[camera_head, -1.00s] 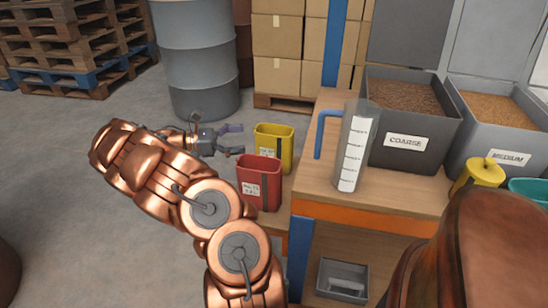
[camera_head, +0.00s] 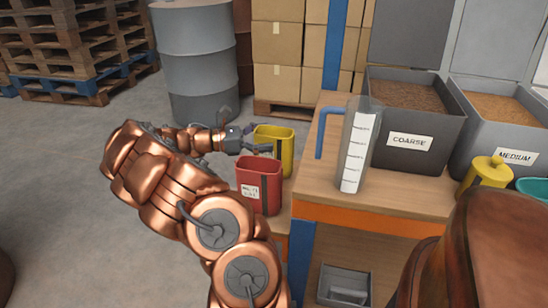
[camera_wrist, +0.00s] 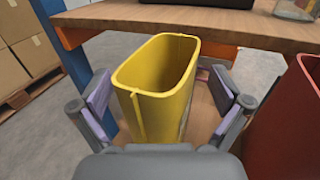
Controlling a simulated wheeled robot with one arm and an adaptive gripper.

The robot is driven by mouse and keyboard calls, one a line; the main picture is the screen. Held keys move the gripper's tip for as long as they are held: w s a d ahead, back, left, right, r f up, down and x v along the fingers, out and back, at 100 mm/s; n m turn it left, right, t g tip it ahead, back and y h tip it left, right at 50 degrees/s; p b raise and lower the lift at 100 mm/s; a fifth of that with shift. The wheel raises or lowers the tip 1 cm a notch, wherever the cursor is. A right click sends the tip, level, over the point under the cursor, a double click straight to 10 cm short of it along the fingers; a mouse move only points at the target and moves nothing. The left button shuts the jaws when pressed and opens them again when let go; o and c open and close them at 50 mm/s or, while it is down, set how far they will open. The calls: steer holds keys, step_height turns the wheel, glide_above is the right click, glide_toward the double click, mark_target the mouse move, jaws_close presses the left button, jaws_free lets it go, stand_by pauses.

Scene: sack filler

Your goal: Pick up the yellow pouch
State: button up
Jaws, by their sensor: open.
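The yellow pouch (camera_head: 287,148) stands upright and open-topped on a low wooden surface beside the workbench in the head view. It also fills the middle of the wrist view (camera_wrist: 158,85), where its empty inside shows. My gripper (camera_head: 260,141) reaches it from the left in the head view and partly covers it. In the wrist view my gripper (camera_wrist: 161,94) is open, with one finger at each side of the pouch. A gap shows at the left finger; whether the right finger touches it I cannot tell.
A red pouch (camera_head: 258,183) stands close in front of the yellow one, and shows just right of my right finger in the wrist view (camera_wrist: 290,125). The workbench (camera_head: 400,197) with a clear measuring cylinder (camera_head: 355,150) and the COARSE bin (camera_head: 415,120) is to the right.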

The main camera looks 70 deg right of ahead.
steer(key=shift+c, duration=0.2)
steer(key=c, duration=1.1)
steer(key=shift+o, duration=0.2)
